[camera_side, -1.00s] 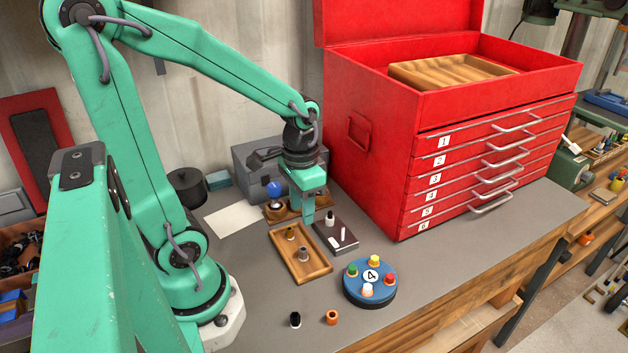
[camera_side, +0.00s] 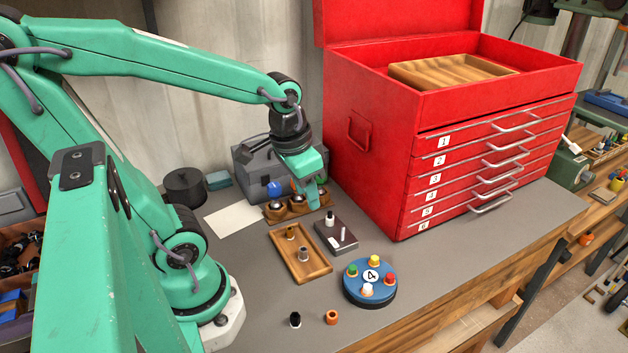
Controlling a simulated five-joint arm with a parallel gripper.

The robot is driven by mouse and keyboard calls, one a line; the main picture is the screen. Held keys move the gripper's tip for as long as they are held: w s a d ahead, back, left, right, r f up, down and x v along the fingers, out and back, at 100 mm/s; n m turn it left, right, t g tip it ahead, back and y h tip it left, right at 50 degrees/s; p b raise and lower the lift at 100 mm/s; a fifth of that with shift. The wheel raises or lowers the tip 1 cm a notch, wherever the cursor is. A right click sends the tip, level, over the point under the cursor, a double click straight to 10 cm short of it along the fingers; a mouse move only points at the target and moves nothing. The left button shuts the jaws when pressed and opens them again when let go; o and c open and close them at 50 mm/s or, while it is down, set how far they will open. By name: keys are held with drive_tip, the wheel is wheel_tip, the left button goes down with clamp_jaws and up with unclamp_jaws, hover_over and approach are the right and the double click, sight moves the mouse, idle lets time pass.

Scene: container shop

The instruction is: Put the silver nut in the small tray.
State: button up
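The small wooden tray (camera_side: 318,272) lies on the grey bench. A small silver piece (camera_side: 303,254), which looks like the silver nut, stands in it near the middle. A darker brass-coloured piece (camera_side: 291,233) stands in its far end. My gripper (camera_side: 311,204) points down over the right end of a wooden holder (camera_side: 284,213), behind and above the tray, apart from the silver piece. Nothing shows held in it. Its fingers overlap from this side, so I cannot tell whether they are open or shut.
A dark block (camera_side: 345,245) with white and black pieces sits right of the tray. A blue round stand (camera_side: 370,293) carries several coloured pegs. Black (camera_side: 295,320) and orange (camera_side: 331,317) nuts lie in front. The red tool chest (camera_side: 365,190) walls off the right.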

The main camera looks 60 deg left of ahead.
wheel_tip(320, 180, up, 6)
drive_tip(key=s+d+t, duration=0.2)
drive_tip(key=t, duration=0.1)
drive_tip(key=shift+d, duration=0.35)
